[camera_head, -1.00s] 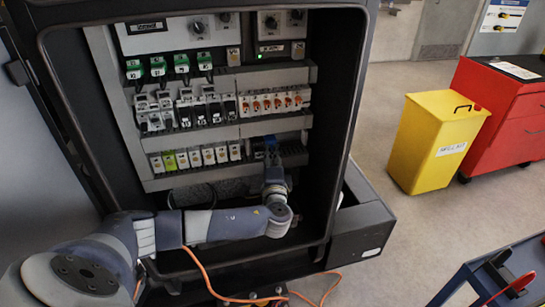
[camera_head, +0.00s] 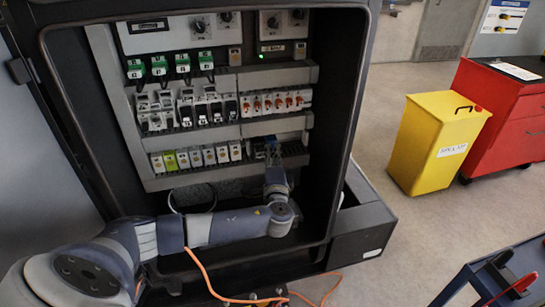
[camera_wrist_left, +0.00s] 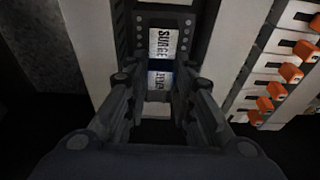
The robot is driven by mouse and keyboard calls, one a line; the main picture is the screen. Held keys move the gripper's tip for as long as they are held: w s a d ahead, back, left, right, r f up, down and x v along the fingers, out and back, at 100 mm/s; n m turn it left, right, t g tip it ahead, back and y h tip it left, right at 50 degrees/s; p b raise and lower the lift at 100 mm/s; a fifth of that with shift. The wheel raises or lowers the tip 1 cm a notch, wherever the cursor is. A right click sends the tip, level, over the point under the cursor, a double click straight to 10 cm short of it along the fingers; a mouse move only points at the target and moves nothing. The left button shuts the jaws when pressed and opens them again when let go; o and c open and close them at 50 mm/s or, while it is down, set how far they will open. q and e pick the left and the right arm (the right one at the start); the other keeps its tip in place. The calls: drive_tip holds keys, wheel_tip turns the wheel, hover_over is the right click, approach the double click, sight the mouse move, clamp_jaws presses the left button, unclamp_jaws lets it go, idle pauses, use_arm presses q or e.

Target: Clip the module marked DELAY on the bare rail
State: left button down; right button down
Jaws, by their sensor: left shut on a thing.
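My left gripper (camera_head: 272,157) is at the right part of the lowest rail in the cabinet, just right of a row of modules (camera_head: 195,157). In the left wrist view its two fingers (camera_wrist_left: 160,95) are closed around a module (camera_wrist_left: 160,80) with a white and blue label. That label is partly hidden; its last letters look like those of DELAY. A module marked SURGE (camera_wrist_left: 163,44) sits directly beyond it. Whether the held module is seated on the rail cannot be told. My right gripper is in no view.
Orange-levered modules (camera_head: 274,103) sit on the rail above, also close to the fingers in the left wrist view (camera_wrist_left: 290,73). Grey ducts (camera_head: 275,127) border the rails. The cabinet's right wall (camera_head: 345,110) is close to my arm. A yellow bin (camera_head: 437,140) stands outside, right.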

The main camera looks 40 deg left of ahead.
use_arm(q)
drive_tip(key=shift+w+d, duration=0.1)
drive_tip(key=shift+d, duration=0.05)
idle(0.3)
drive_tip(key=shift+w, duration=0.1)
drive_tip(key=c, duration=1.3)
unclamp_jaws()
drive_tip(key=v, duration=1.2)
